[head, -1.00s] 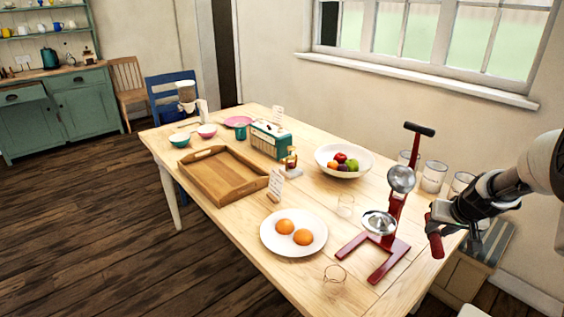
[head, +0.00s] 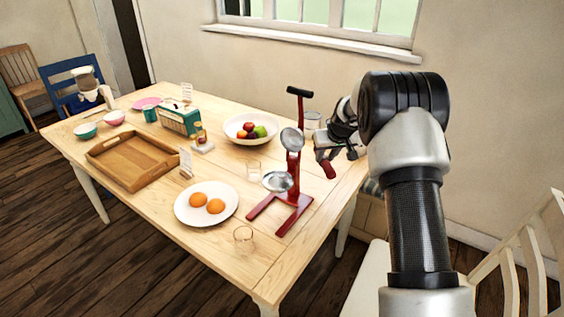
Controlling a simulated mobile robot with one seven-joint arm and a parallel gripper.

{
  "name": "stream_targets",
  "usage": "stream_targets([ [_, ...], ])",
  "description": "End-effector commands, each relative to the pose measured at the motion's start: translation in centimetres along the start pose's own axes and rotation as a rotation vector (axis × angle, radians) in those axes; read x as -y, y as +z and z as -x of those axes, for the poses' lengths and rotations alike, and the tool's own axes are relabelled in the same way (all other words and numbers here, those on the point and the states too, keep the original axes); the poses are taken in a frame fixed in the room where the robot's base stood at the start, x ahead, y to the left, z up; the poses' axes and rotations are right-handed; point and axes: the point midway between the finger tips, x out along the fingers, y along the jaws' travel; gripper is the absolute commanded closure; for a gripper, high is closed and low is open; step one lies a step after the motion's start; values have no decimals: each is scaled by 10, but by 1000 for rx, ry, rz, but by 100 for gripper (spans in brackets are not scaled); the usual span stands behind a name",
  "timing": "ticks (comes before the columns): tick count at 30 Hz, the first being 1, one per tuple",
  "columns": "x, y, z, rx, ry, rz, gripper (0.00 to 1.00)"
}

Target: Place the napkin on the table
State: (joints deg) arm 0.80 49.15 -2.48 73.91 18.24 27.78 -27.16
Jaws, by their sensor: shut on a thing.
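My gripper (head: 325,156) is at the right end of the wooden table (head: 140,215), just right of the red citrus press (head: 294,165). It is shut on a small dark red thing (head: 328,170), which looks like the napkin, though it is too small to be sure. The red thing hangs below the fingers near the table's right end. I cannot tell whether it touches the tabletop. My own arm hides part of the scene on the right.
A plate with two oranges (head: 183,213), a glass (head: 243,238), a fruit bowl (head: 232,136), a wooden tray (head: 112,168) and a green radio (head: 180,121) stand on the table. A jar (head: 312,120) is behind my gripper. A white chair (head: 510,280) stands at right. The front table edge is clear.

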Motion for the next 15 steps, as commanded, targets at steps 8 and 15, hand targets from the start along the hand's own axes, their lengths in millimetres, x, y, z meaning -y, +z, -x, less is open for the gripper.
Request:
stream_targets([
  [8, 0, 24, -38, 5, -1, -1, 98],
  [15, 0, 37, -61, 2, -1, -1, 98],
])
